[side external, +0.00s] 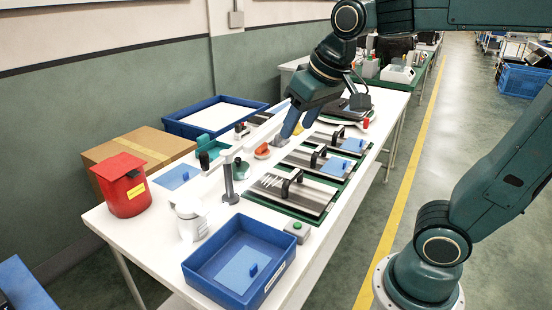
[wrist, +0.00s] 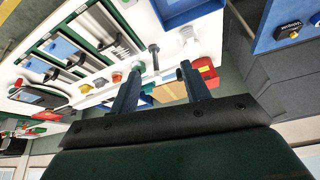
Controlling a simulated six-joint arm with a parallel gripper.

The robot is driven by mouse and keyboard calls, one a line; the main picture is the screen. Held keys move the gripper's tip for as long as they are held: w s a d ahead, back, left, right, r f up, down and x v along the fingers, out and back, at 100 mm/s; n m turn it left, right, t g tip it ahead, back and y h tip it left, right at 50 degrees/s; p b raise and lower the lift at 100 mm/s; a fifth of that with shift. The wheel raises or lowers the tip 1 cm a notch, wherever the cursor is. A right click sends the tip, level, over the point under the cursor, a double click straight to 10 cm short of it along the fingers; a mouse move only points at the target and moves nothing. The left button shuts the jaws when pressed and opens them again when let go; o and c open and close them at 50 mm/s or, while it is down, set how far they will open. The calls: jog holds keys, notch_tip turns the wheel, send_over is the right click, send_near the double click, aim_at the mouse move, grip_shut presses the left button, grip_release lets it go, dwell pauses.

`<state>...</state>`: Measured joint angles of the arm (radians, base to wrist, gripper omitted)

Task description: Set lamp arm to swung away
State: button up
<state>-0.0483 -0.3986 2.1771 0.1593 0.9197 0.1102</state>
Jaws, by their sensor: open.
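The lamp arm (side external: 255,134) looks like a long white bar above the bench, running from a dark upright post (side external: 228,182) toward my gripper. The post also shows in the wrist view (wrist: 153,56). My gripper (side external: 291,131) is open, with its two fingers pointing down over the middle of the bench, beside the bar's far end. Whether a finger touches the bar cannot be told. In the wrist view my gripper (wrist: 160,70) has nothing visible held between its fingers. The part of the bar nearest my gripper is partly hidden by it.
A red bin (side external: 124,190), a white canister (side external: 188,222) and a blue tray (side external: 208,262) stand at the near end. Black-handled plates (side external: 300,190) line the right side. A cardboard box (side external: 140,146) and another blue tray (side external: 180,128) are along the wall side.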

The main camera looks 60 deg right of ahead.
jog(key=w+m+g, duration=0.1)
jog(key=w+m, duration=0.2)
jog(key=w, duration=1)
jog(key=m+h, duration=0.2)
jog(key=m, duration=0.1)
send_near(204, 154)
jog(key=shift+a+r+g, duration=0.15)
jog(key=shift+r+g, duration=0.05)
jog(key=shift+r, duration=0.4)
jog(key=shift+a+r+g, duration=0.2)
jog(key=shift+r, duration=0.4)
jog(key=shift+f, duration=0.1)
jog(key=x, duration=1.3)
jog(key=shift+w+f, duration=0.15)
jog(key=shift+f, duration=0.1)
grip_shut()
